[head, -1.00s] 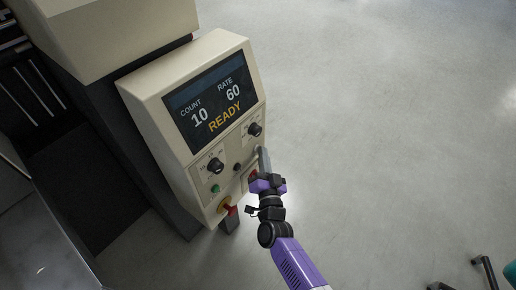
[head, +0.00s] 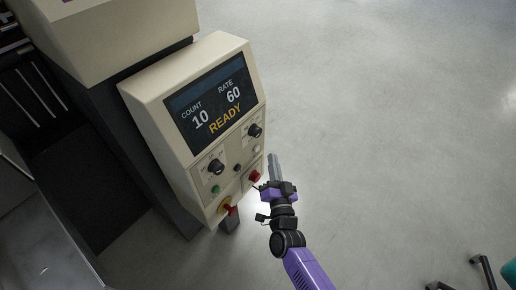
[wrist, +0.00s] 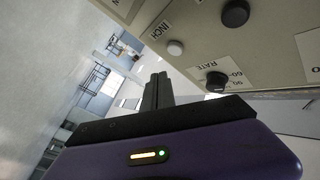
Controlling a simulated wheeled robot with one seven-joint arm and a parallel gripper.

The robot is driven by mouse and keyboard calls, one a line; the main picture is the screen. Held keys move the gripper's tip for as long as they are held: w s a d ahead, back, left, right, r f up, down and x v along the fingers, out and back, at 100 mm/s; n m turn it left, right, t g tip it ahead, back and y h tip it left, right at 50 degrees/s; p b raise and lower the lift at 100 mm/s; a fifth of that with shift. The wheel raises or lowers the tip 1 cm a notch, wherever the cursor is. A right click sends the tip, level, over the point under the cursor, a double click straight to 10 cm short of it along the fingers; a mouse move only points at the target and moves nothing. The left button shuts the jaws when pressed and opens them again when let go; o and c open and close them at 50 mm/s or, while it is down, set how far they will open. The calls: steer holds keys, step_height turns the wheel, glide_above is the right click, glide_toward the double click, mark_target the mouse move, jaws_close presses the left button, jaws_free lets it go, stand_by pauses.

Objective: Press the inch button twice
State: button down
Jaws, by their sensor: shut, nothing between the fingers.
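The inch button is a small white round button (wrist: 175,48) beside the INCH label (wrist: 161,30) in the wrist view. In the head view it is a small pale button (head: 257,149) near the panel's right edge. My gripper (head: 272,158) is shut and empty, its fingertips just right of the panel edge in the head view. In the wrist view the shut fingers (wrist: 158,88) point up beneath the white button, with a gap visible between them. The control panel's screen (head: 211,104) reads COUNT 10, RATE 60, READY.
A black button (wrist: 235,13) and the RATE knob (wrist: 215,80) are near the inch button. A red button (head: 254,176), a green button (head: 215,188) and a red-and-yellow switch (head: 227,208) sit lower on the panel. Open floor lies to the right.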

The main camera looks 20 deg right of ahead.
steer(key=shift+s+d, duration=0.75)
steer(key=shift+s, duration=0.3)
steer(key=s+r+n+g+y+p, duration=0.1)
steer(key=s+r+n+p, duration=0.2)
steer(key=s+r, duration=0.5)
steer(key=s+r+n+g+y+p, duration=0.1)
steer(key=s+r, duration=0.7)
steer(key=s, duration=1.1)
steer(key=s+r+n+g+y+p, duration=0.1)
steer(key=s+r+n+g+p, duration=0.1)
steer(key=s+r+n+p, duration=0.3)
steer(key=shift+s+a+r+g+p, duration=0.15)
steer(key=shift+s+r+p, duration=0.25)
steer(key=shift+s+r, duration=1.3)
steer(key=shift+s+a+r+g+p, duration=0.15)
steer(key=shift+s+r+p, duration=0.2)
steer(key=shift+s, duration=2.65)
steer(key=shift+d, duration=0.1)
